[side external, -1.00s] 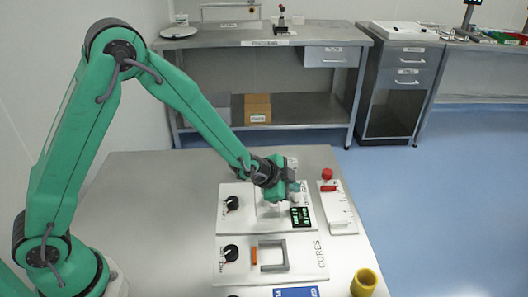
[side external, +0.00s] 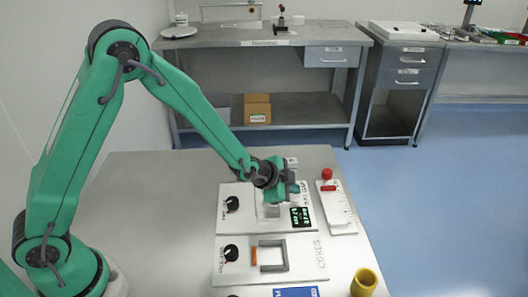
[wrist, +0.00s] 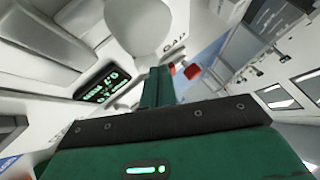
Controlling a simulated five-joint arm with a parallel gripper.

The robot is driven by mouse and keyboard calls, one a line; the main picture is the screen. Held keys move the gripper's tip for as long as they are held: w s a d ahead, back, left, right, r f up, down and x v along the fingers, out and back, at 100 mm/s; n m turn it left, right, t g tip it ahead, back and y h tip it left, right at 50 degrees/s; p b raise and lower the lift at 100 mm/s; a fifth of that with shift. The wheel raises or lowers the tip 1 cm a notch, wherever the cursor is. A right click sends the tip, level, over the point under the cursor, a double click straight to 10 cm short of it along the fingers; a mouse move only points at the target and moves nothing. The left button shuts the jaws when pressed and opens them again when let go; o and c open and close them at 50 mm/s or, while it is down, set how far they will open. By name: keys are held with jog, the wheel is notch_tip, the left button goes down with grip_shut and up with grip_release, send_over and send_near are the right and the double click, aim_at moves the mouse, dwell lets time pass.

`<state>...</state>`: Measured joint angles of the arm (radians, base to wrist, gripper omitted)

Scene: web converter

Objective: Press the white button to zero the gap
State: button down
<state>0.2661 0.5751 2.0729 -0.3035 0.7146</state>
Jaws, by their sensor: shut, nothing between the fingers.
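My gripper (side external: 287,189) is over the upper white panel (side external: 226,217), near its green-lit display (side external: 301,217), with its fingers shut and empty. In the wrist view, the shut fingers (wrist: 160,78) point at a white rounded knob-like shape (wrist: 138,22), which looks like the white button. I cannot tell whether the fingertips touch it. The display (wrist: 102,82) is to its lower left, its digits too small to read surely. In the side view the button is hidden behind my gripper.
A second panel with a grey frame (side external: 288,258) and a black knob (side external: 231,253) lies nearer. A white plate with a red knob (side external: 327,174) stands right of the panel. A yellow cup (side external: 364,282) is at the front right. The table's left half (side external: 150,210) is clear.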

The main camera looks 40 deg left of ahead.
aim_at(292, 196)
jog(key=shift+f, duration=0.4)
dwell(0.7)
jog(key=shift+r, duration=1.05)
jog(key=shift+r, duration=0.1)
jog(key=shift+r, duration=2.4)
